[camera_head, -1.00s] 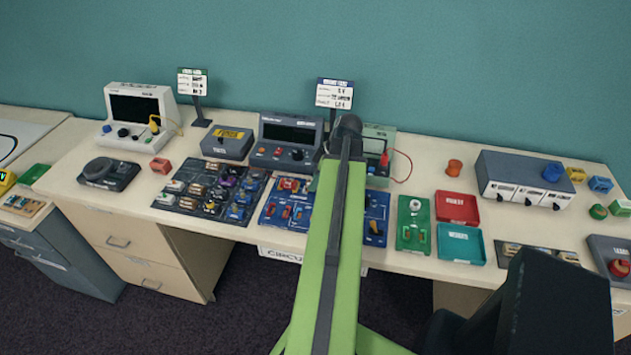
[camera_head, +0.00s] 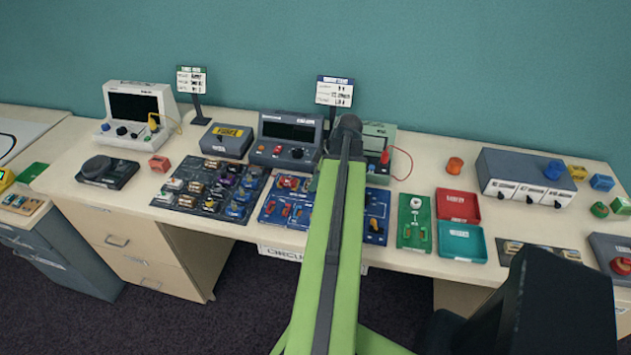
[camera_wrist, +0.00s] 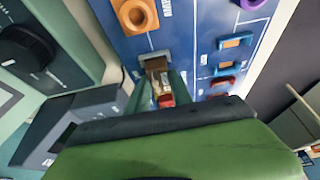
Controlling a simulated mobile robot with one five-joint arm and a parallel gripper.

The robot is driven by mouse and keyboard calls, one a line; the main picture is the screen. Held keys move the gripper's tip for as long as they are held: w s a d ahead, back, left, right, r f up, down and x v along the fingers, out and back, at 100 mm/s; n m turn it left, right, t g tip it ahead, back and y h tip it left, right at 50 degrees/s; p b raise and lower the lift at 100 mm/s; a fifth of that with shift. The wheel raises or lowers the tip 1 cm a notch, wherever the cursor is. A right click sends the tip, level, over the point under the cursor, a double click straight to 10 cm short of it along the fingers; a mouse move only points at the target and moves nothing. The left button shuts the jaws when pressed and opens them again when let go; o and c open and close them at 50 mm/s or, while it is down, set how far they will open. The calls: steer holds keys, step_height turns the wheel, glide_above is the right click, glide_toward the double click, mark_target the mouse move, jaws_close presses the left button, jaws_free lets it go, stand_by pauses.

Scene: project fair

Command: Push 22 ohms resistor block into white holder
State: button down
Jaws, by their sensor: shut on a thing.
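My gripper (camera_wrist: 160,86) is shut on a small tan block with a red end (camera_wrist: 158,74) in the wrist view, low over the blue circuit board (camera_wrist: 190,35). A pale grey-white holder (camera_wrist: 154,56) on the board lies right at the far end of the block. I cannot tell how far the block sits inside it. The block's markings are too small to read. In the head view my arm covers the gripper, the block and the middle of the blue board (camera_head: 270,213).
On the board, an orange ring part (camera_wrist: 137,15) and several coloured parts in slots lie near my gripper. A dark tray of blocks (camera_head: 185,204) stands left of the board, and a green card (camera_head: 414,235) stands right. Meters line the back.

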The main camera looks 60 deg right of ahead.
steer(key=shift+f, duration=0.25)
steer(key=c, duration=1.1)
jaws_free()
steer(key=shift+o, duration=0.2)
steer(key=o, duration=0.5)
steer(key=shift+r, duration=0.1)
step_height(320, 180, up, 8)
steer(key=p, duration=0.8)
